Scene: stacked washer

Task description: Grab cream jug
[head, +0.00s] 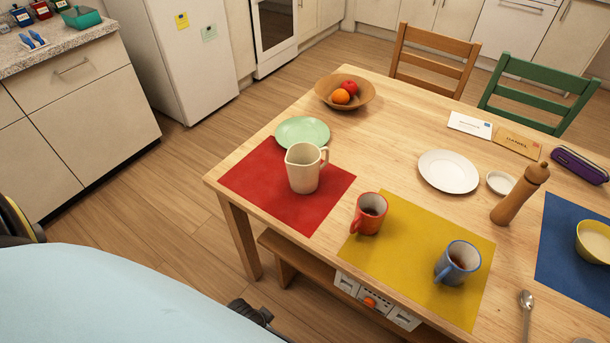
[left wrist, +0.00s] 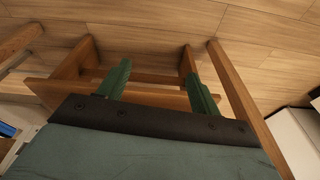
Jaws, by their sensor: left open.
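The cream jug (head: 303,170) stands upright on the red placemat (head: 262,180) near the table's left corner in the head view. Its handle is on its right side. The jug is not in the left wrist view. My left gripper (left wrist: 156,70) shows in the left wrist view with its two green fingers apart and nothing between them. Wooden legs and bars and the floor lie beyond the fingers, so it is away from the jug. My right gripper is in neither view.
A green plate (head: 302,132) lies just behind the jug. A red mug (head: 369,214) stands to its right on the yellow placemat (head: 400,252), with a blue mug (head: 458,263) farther right. A fruit bowl (head: 345,93) is at the back. A wooden bench (head: 300,262) is under the table.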

